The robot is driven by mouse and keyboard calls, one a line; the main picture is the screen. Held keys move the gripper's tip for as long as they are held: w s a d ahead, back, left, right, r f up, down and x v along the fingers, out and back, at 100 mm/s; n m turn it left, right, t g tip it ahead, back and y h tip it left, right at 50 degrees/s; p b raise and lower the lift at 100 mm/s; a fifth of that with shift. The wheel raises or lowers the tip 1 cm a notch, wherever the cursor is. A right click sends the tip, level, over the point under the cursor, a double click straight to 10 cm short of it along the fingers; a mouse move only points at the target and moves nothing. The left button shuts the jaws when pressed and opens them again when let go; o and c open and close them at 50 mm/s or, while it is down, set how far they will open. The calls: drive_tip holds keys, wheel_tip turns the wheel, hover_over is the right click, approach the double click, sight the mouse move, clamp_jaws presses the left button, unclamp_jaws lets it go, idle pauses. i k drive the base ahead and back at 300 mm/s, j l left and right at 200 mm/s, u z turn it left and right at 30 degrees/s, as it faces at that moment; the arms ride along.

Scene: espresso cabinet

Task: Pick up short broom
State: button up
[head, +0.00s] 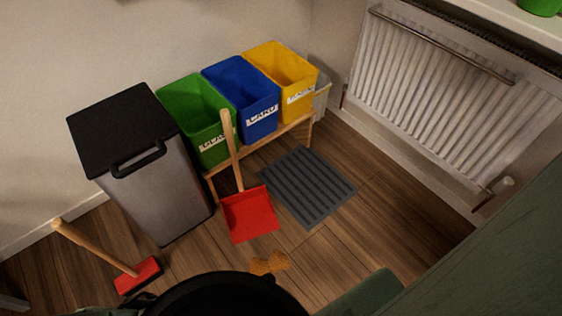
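The short broom (105,252) is at the lower left in the head view. It has a red head resting on the wooden floor and a light wooden handle that slants up to the left. It stands in front of the grey bin, apart from it. Nothing is seen holding it. The lower edge of its head is close to dark shapes at the bottom of the picture. My gripper is not in view, so its distance from the broom cannot be told.
A grey bin with black lid (125,135) stands behind the broom. A red dustpan (250,213) with a wooden handle is right of it. Green (195,115), blue (240,95) and yellow bins (280,78), a grey mat (306,186) and a radiator (440,95) stand beyond.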

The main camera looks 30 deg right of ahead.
sight(135, 279)
drive_tip(key=z, duration=0.45)
drive_tip(key=u, duration=1.2)
drive_tip(key=k+l+u, duration=0.1)
drive_tip(key=k, duration=0.25)
drive_tip(key=i, duration=0.25)
drive_tip(key=l, duration=0.05)
